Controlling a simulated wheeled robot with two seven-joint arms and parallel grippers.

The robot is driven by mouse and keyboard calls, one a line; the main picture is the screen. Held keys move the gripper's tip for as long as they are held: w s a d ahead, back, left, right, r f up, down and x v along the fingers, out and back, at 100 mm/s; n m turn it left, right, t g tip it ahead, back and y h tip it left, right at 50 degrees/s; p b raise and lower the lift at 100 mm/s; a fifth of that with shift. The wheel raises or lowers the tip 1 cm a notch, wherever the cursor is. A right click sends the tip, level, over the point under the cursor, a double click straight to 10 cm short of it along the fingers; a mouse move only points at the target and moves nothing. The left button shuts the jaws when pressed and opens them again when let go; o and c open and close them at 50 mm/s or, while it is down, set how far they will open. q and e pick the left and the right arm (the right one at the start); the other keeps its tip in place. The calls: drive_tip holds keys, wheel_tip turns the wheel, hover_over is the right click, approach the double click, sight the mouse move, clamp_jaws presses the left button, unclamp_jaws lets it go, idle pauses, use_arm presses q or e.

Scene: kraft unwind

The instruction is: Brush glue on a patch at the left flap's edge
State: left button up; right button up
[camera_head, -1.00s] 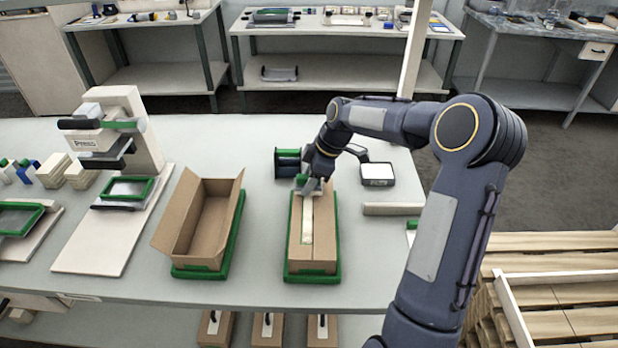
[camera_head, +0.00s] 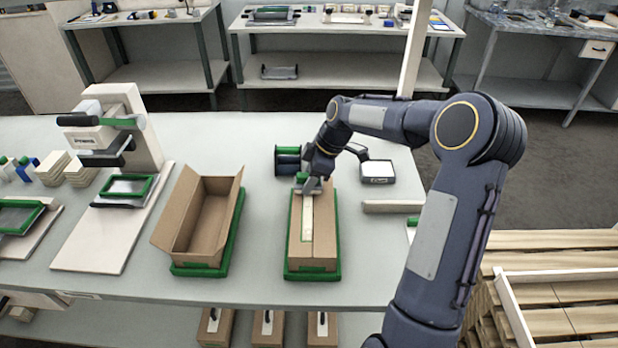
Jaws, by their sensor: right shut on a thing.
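A brown carton (camera_head: 323,236) with its top flaps folded down lies in a green-rimmed tray (camera_head: 338,268). Its left flap (camera_head: 294,232) meets the seam, where a pale yellowish strip (camera_head: 307,220) runs lengthwise. My right gripper (camera_head: 312,188) is over the far end of this carton, pointing down. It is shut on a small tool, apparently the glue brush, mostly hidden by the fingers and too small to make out. I cannot tell whether its tip touches the carton. My left gripper is not in view.
An open carton (camera_head: 208,225) stands in another green tray to the left. A press (camera_head: 128,135) is farther left. A pale bar (camera_head: 390,207) lies right. Bare table separates the trays.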

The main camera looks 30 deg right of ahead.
sight(303, 203)
drive_tip(key=shift+f, duration=0.35)
drive_tip(key=shift+b, duration=0.3)
